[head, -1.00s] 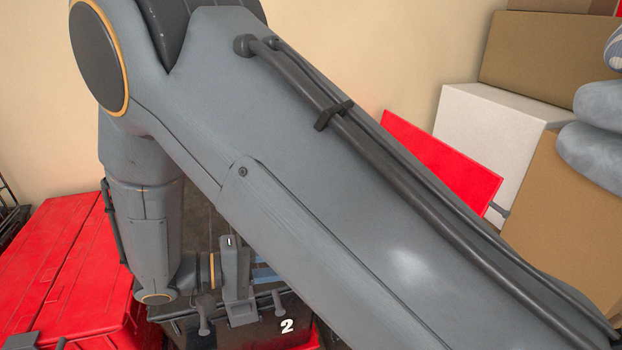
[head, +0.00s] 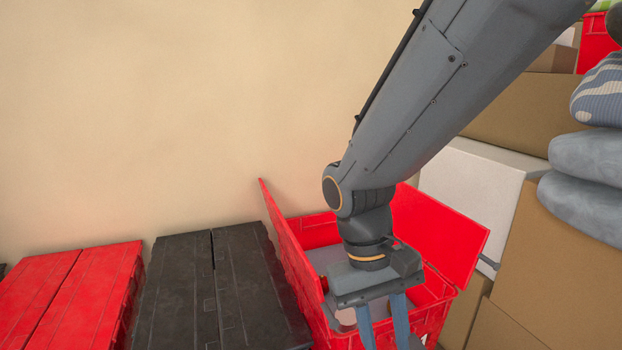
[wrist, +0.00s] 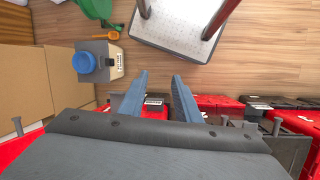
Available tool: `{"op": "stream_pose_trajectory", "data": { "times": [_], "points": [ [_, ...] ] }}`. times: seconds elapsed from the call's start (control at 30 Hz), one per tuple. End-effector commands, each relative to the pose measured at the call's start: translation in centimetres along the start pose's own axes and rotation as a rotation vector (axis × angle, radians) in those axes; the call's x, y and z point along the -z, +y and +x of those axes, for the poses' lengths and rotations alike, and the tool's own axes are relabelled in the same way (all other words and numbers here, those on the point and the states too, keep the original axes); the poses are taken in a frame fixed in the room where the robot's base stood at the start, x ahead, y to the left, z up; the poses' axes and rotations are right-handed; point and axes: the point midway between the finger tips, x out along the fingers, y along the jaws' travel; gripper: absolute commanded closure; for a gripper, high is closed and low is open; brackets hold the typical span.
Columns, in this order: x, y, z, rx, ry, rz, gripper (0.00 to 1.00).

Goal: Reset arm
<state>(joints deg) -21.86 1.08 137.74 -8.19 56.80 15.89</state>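My gripper (head: 384,322) hangs in front of an open red tote (head: 430,316) in the head view, its two blue-grey fingers pointing down. In the wrist view the two fingers of my gripper (wrist: 159,82) stand apart, with nothing between their tips. The red tote has its lid flaps raised, and grey and pale contents show partly inside it. My wrist hides part of the tote.
Left of the open tote are a closed black tote (head: 215,285) and a closed red tote (head: 75,290). Cardboard boxes (head: 560,250), a white box (head: 485,190) and stacked grey cushions (head: 590,185) stand at the right. The wrist view shows wooden floor (wrist: 255,70).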

Motion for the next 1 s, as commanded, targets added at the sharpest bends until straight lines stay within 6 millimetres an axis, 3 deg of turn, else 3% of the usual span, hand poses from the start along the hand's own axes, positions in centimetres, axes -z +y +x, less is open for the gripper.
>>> {"op": "stream_pose_trajectory", "data": {
  "times": [0.53, 1.0],
  "points": [
    [-1.4, 1.6, -1.3, 0.226, 0.257, 0.047, 0.7],
    [-2.6, 4.3, -3.8, 0.21, 0.237, 0.11, 0.7]
  ]
}}
